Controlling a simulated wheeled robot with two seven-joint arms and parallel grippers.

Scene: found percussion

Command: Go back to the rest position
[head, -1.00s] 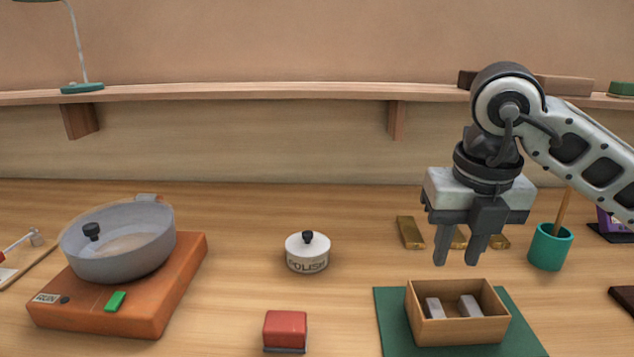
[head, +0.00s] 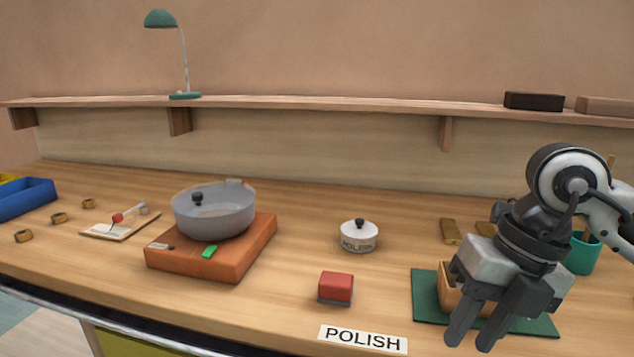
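My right gripper (head: 472,338) is in the head view at the lower right. Its two fingers point down with a gap between them, and nothing shows in that gap. It is in front of a small wooden box (head: 447,287) on a green mat (head: 426,300) and hides most of that box, so its contents are hidden. My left gripper is not in view.
An orange base (head: 195,262) carries a grey pan (head: 214,212). A blue bin (head: 25,200) is at far left.

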